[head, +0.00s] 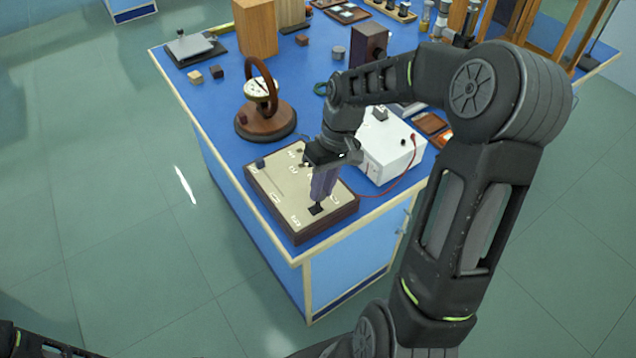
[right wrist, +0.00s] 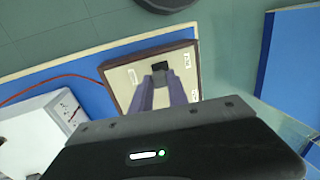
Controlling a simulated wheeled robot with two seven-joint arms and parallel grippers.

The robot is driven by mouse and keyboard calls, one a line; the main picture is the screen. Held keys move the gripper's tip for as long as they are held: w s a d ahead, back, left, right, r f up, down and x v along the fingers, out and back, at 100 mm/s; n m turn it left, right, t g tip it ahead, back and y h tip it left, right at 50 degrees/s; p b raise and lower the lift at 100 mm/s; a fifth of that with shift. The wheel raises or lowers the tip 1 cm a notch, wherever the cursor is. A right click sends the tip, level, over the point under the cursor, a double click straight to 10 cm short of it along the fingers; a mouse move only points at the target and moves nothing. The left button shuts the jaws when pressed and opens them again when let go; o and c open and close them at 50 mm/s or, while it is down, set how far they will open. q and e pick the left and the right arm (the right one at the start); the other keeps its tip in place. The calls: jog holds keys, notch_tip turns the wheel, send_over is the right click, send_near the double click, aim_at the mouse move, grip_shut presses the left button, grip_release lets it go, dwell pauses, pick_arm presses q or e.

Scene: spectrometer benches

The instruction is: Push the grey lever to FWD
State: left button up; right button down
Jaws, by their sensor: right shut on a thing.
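The control box (head: 270,185), with a cream top panel and dark wooden sides, sits at the near corner of the blue bench. My right gripper (head: 318,200) points down over the panel's near right part. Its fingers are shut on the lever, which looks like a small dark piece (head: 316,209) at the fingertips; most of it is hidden. In the right wrist view the fingers (right wrist: 162,85) reach the dark lever base (right wrist: 178,72) on the panel. The white panel labels are too small to read, so I cannot tell which is FWD. My left gripper is out of view.
A white box (head: 392,150) with a red cable (head: 385,192) stands right of the control box. A round wooden stand with a dial (head: 265,120) stands behind it. The blue bench top (head: 215,110) has free room at left. Several instruments fill the back.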

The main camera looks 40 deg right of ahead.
jog(key=shift+d+f+y, duration=0.2)
jog(key=shift+d+y, duration=0.3)
jog(key=shift+y, duration=0.3)
jog(key=shift+d+f+y, duration=0.15)
jog(key=shift+d+y, duration=0.35)
jog(key=shift+y, duration=0.3)
jog(key=c, duration=1.3)
grip_release()
jog(key=b+v, duration=0.1)
jog(key=v, duration=0.6)
jog(key=shift+d+r, duration=0.2)
jog(key=shift+r, duration=0.15)
jog(key=shift+s, duration=0.1)
